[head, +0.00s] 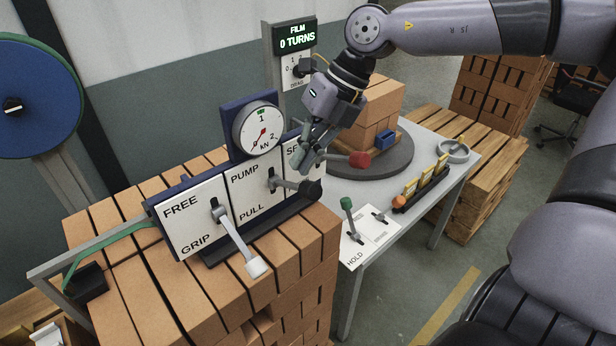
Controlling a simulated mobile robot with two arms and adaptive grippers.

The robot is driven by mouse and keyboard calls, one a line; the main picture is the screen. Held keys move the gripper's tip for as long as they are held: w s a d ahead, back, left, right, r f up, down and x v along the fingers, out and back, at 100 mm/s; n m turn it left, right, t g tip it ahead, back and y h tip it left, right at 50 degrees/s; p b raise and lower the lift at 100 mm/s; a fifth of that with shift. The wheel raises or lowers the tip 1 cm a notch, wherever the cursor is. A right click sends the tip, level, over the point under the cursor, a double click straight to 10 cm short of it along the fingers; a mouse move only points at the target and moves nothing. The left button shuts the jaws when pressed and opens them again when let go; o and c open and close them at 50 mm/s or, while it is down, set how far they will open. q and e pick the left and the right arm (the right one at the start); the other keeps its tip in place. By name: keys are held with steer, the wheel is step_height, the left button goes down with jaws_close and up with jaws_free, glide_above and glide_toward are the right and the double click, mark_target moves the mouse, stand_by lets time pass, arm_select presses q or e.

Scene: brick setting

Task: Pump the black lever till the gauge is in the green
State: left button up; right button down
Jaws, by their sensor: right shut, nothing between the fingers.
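The black lever, with a black ball knob (311,189), sticks out from the middle PUMP/PULL panel (249,186) of the tensioner on the brick stack. Its grey arm lies roughly level, pointing right. The round gauge (258,129), marked in kN, stands above the panels. A small green mark is at its top; the red needle is small, and I cannot tell its exact reading. My right gripper (301,163) is shut and empty, just above and behind the black knob, before the third panel. It appears apart from the black lever. My left gripper is not in view.
A white-knobbed lever (257,267) and a red-knobbed lever (360,159) flank the black one. Behind is a FILM display (295,37) reading 0 TURNS. Bricks (373,106) stand on a turntable. A green-knobbed HOLD lever (347,203) is on the grey table.

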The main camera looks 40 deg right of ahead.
mark_target(259, 129)
stand_by(0.3)
steer(key=r+p, duration=0.1)
steer(key=w+r, duration=0.1)
steer(key=r, duration=0.1)
steer(key=w+r+p, duration=0.1)
steer(key=shift+w+a+r+p, duration=0.15)
steer(key=shift+r+p, duration=0.15)
steer(key=shift+p, duration=0.05)
stand_by(0.9)
